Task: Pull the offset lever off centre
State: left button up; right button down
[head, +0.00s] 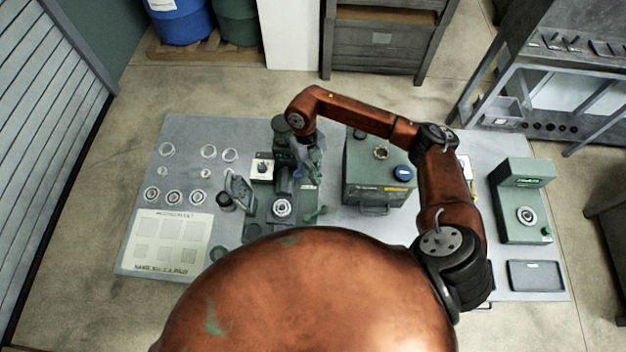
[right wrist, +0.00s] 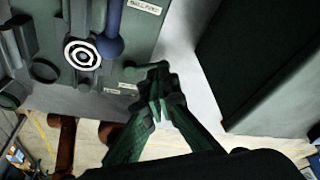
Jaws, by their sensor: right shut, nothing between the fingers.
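The green ring grinder (head: 258,208) stands on the table left of centre in the head view. Its round ringed part (head: 281,208) also shows in the right wrist view (right wrist: 82,53). A blue lever with a ball end (right wrist: 110,42) lies beside that part in the wrist view. A small green lever (head: 317,214) sticks out at the grinder's right front in the head view. I cannot read which one is marked as offset. My right gripper (right wrist: 157,88) is shut and empty, fingertips over the grinder base's edge, right of the blue ball. Contact cannot be told. My left gripper is not in view.
A green box (head: 375,185) with a blue knob stands close to the grinder's right. Several rings and a marked sheet (head: 168,240) lie at the left of the table. A green gauge stand (head: 520,205) and a dark tray (head: 535,275) are at the right.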

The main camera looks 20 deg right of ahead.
aim_at(316, 213)
jog(key=p+x, duration=0.2)
jog(key=x, duration=0.6)
jog(key=shift+s+f, duration=0.2)
jog(key=shift+f, duration=0.1)
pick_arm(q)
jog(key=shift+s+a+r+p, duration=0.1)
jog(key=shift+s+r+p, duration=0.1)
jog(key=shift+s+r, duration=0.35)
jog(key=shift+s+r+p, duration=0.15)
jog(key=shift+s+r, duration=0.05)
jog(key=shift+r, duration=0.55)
pick_arm(e)
jog(key=shift+s+d+f, duration=0.1)
jog(key=shift+s+f, duration=0.05)
jog(key=shift+f, duration=0.45)
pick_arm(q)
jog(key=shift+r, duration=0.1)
pick_arm(e)
jog(key=shift+s, duration=0.1)
